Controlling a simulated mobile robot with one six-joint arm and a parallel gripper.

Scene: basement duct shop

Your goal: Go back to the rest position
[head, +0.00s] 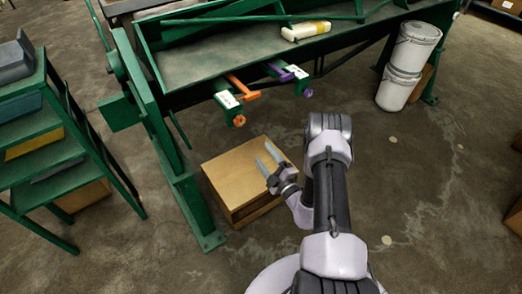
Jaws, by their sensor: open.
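My gripper (266,158) is open and empty in the head view. Its two grey fingers point up and left, and in the picture they overlap a wooden box (228,172) on the floor. I cannot tell how high the gripper is above the box. My arm rises from the lower middle, bends at the elbow right of the gripper and folds back down to it. Nothing is between the fingers.
A green machine bench (200,68) stands ahead; an orange-handled clamp (240,90) and a purple-handled one (287,72) hang at its front edge. White buckets (408,58) stand right, a green stepped rack (38,130) left. Floor at right is mostly clear.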

